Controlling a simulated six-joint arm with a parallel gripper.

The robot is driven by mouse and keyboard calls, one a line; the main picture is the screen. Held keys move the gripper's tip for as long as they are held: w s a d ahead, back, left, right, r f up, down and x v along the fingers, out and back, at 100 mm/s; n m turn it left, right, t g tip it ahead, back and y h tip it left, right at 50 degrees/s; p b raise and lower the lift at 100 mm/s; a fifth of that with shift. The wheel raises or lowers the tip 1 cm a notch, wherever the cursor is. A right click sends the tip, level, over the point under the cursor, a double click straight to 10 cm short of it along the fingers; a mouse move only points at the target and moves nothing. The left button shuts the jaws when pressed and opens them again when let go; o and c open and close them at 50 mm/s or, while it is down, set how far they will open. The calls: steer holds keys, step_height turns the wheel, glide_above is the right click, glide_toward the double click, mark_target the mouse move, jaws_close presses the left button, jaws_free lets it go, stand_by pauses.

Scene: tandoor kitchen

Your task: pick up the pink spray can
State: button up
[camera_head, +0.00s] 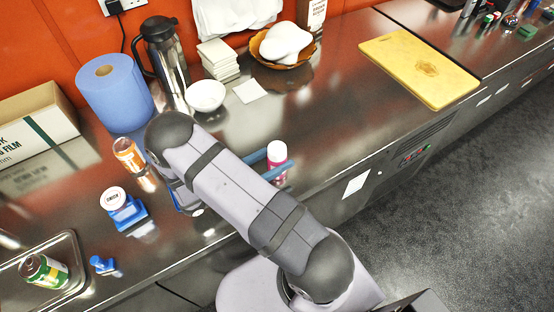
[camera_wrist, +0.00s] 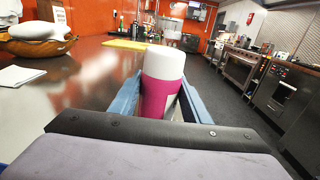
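The pink spray can (camera_head: 278,157) with a white cap stands upright on the steel counter near its front edge. In the wrist view the can (camera_wrist: 160,95) is in the centre, with part of a white label on its right side. My gripper (camera_head: 280,158) is low over the counter, its blue fingers apart on either side of the can. In the wrist view my gripper (camera_wrist: 162,82) has one finger close to each side of the can; firm contact is not visible. The can's base is hidden in the wrist view.
A basket (camera_head: 262,58) and yellow board (camera_head: 415,65) are farther back. The counter right of the can is clear.

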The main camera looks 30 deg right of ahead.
mark_target(277, 147)
steer(key=c, duration=0.4)
steer(key=shift+c, duration=0.2)
steer(key=shift+r, duration=0.2)
steer(key=shift+r+b, duration=0.8)
steer(key=shift+r, duration=4.15)
